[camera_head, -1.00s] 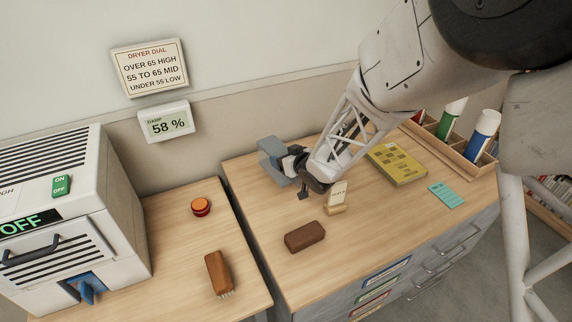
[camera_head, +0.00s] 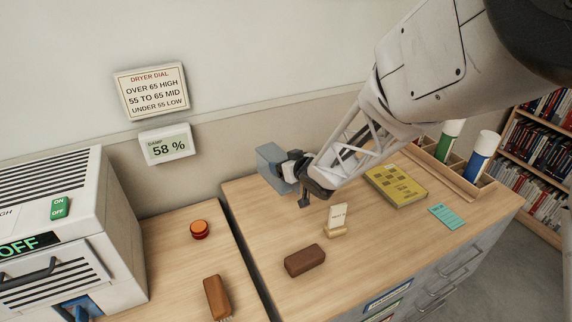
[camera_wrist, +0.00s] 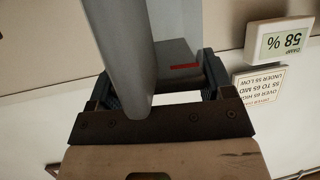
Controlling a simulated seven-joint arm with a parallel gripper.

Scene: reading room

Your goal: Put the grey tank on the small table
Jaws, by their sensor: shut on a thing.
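The grey tank (camera_head: 271,157) is a box-like grey piece at the back left of the cabinet top. My gripper (camera_head: 290,166) is shut on its right side. It seems held a little above the wood; the gap below is hard to judge. In the wrist view the tank (camera_wrist: 180,40) sits between my two fingers (camera_wrist: 160,92), with a red mark on its inner face. A lower wooden table (camera_head: 175,255) stands at the left; I cannot tell whether it is the small table.
On the cabinet top (camera_head: 262,240) are a brown block (camera_head: 304,260), a card in a stand (camera_head: 337,218), a yellow board (camera_head: 396,185), a teal card (camera_head: 446,216) and a bottle rack (camera_head: 450,178). The left table carries a dryer (camera_head: 60,240), an orange button (camera_head: 199,229) and a brush (camera_head: 216,297).

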